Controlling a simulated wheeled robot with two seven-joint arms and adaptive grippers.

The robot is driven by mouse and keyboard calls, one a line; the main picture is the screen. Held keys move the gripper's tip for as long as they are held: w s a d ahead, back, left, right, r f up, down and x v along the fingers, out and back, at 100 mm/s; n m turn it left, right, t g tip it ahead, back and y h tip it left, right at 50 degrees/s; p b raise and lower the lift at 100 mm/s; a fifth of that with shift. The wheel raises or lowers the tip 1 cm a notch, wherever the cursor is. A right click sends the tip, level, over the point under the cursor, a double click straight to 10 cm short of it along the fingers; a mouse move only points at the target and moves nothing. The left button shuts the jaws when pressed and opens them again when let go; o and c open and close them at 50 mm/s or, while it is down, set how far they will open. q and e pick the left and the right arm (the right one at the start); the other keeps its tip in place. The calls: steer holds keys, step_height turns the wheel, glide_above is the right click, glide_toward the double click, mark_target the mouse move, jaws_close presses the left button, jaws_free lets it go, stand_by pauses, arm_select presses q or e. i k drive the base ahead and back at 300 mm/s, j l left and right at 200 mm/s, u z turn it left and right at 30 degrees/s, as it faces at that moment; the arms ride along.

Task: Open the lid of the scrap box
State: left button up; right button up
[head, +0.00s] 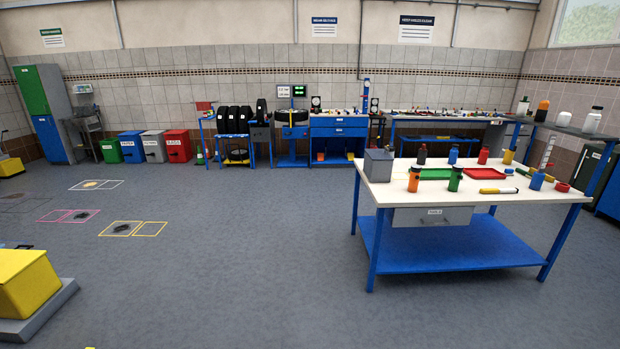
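No box in view carries a label that I can read as scrap. Four-sided bins with lids stand by the back wall: a green bin (109,151), a blue bin (131,148), a grey bin (155,147) and a red bin (178,147). Their lids look shut, and their labels are too small to read surely. A small grey box (378,165) with a closed top sits on the left end of the near workbench. I cannot tell which of these is the scrap box. Neither of my grippers is in view.
The workbench (461,215) with blue legs and bottles on top stands at right. A yellow box (24,284) on a grey base is at near left. Marked floor squares (132,229) lie at left. The middle floor (240,250) is clear.

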mark_target(375, 154)
steer(key=i+z, duration=0.1)
steer(key=i, duration=0.7)
steer(key=i+j+z, duration=0.1)
steer(key=i+z, duration=0.2)
steer(key=i+j+z, duration=0.3)
steer(key=i, duration=0.2)
steer(key=i+j+z, duration=0.65)
steer(key=z, duration=0.2)
steer(key=i+j+z, duration=0.4)
steer(key=j, duration=0.15)
steer(key=i+j+z, duration=0.1)
steer(key=j+z, duration=0.35)
steer(key=j, duration=0.1)
